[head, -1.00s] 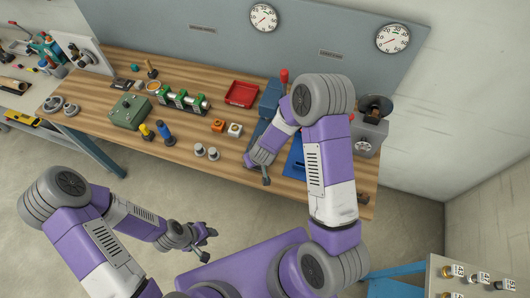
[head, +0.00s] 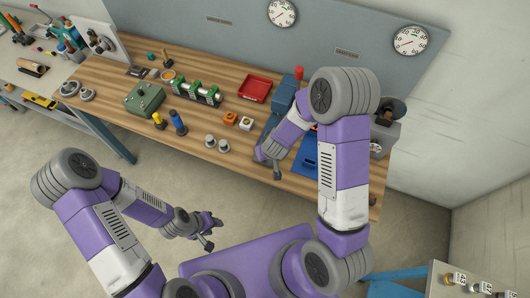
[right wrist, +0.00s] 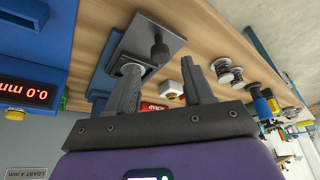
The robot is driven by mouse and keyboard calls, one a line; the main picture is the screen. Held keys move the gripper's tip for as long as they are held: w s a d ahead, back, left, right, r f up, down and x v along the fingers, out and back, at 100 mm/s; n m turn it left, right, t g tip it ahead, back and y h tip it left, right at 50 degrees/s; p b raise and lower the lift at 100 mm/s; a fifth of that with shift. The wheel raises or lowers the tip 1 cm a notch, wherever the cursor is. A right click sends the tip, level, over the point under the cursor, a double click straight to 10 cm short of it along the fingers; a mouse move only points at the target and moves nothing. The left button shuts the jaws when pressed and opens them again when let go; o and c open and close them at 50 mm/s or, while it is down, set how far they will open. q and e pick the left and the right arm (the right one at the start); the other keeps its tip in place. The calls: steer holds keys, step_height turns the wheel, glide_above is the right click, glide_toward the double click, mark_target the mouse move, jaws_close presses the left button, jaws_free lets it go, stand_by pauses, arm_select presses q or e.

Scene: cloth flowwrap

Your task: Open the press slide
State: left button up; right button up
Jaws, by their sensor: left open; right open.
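In the right wrist view, a grey metal plate with a black knob (right wrist: 159,48) sits on a blue base at the bench edge; it may be the press slide, but I cannot be sure. My right gripper (right wrist: 162,72) is open, its fingers reaching toward the plate; the left finger overlaps the plate in the picture, and contact cannot be told. In the head view, my right gripper (head: 268,164) is at the bench's front edge, beside a blue device with a red top (head: 299,73), partly hidden by my right arm. My left gripper (head: 213,232) is open and empty, off the bench.
A blue box with a red "0.0 mm" display (right wrist: 28,91) stands at the left in the wrist view.

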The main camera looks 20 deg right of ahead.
steer(key=v, duration=0.3)
steer(key=shift+s+r+p, duration=0.1)
steer(key=shift+r+p, duration=0.15)
steer(key=shift+p, duration=0.15)
steer(key=s+a+f+m+g+y, duration=0.2)
steer(key=s+a+f, duration=0.1)
steer(key=s+f, duration=0.4)
steer(key=s+a+f+m+g+y, duration=0.2)
steer(key=s+a+f, duration=0.15)
steer(key=s, duration=0.55)
step_height(320, 180, down, 13)
steer(key=b, duration=1.2)
steer(key=shift+d, duration=0.2)
steer(key=shift+w+r, duration=0.1)
steer(key=shift+r, duration=0.05)
